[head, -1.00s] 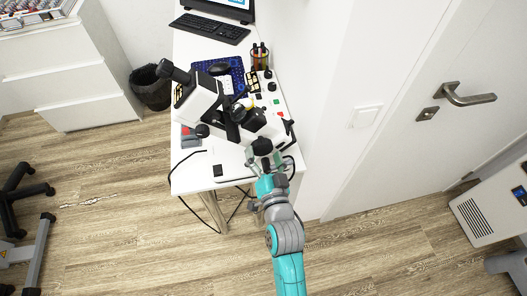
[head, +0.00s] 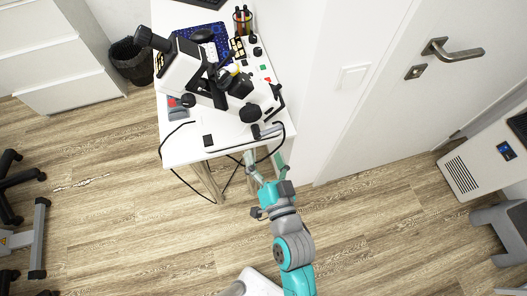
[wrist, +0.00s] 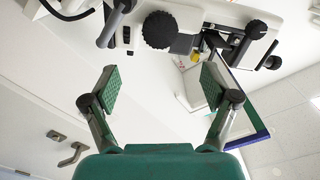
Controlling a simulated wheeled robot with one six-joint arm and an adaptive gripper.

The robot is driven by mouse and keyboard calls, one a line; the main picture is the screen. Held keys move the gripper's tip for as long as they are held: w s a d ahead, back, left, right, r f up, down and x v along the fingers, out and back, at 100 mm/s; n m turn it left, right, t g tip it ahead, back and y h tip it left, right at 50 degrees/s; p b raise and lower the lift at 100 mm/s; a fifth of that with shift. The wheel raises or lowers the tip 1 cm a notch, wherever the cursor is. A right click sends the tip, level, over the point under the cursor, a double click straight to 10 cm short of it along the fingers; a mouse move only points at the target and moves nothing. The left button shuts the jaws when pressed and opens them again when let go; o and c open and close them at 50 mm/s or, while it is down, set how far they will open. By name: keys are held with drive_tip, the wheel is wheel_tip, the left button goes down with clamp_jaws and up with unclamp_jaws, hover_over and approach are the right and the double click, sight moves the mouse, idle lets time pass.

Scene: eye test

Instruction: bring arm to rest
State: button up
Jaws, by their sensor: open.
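My gripper (head: 265,163) is open and empty, in front of the near edge of the white table in the head view. My teal and grey arm (head: 290,245) reaches up to it from the bottom of the view. In the wrist view my gripper (wrist: 154,88) shows its two green-padded fingers spread wide with nothing between them. A white and black microscope (head: 215,85) stands on the table beyond my gripper. Its underside and a black knob (wrist: 160,30) show at the top of the wrist view, apart from the fingers.
A black bin (head: 130,60) stands left, a door (head: 400,110) right. A white cabinet (head: 490,155) is far right.

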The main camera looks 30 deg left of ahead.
idle(0.4)
drive_tip(key=s+d+f+m+t+h, duration=0.1)
drive_tip(key=s+d+f+h, duration=0.1)
drive_tip(key=d, duration=0.6)
drive_tip(key=s+d+f+t+h, duration=0.1)
drive_tip(key=s+d+f+h, duration=0.15)
drive_tip(key=d, duration=0.45)
drive_tip(key=s+d+f+m+t+h, duration=0.1)
drive_tip(key=s+d+h, duration=0.15)
drive_tip(key=d, duration=0.55)
drive_tip(key=s+d+r+h, duration=0.2)
drive_tip(key=s+d+h, duration=0.1)
drive_tip(key=s+d, duration=0.3)
drive_tip(key=s+d+r+m+h, duration=0.1)
drive_tip(key=s+d+r+h, duration=0.1)
drive_tip(key=s+d, duration=0.4)
drive_tip(key=s+h, duration=0.1)
drive_tip(key=s, duration=0.2)
drive_tip(key=shift+s+d+r+h, duration=0.2)
drive_tip(key=shift+r+h, duration=0.1)
drive_tip(key=shift+r, duration=0.1)
drive_tip(key=shift+a, duration=0.15)
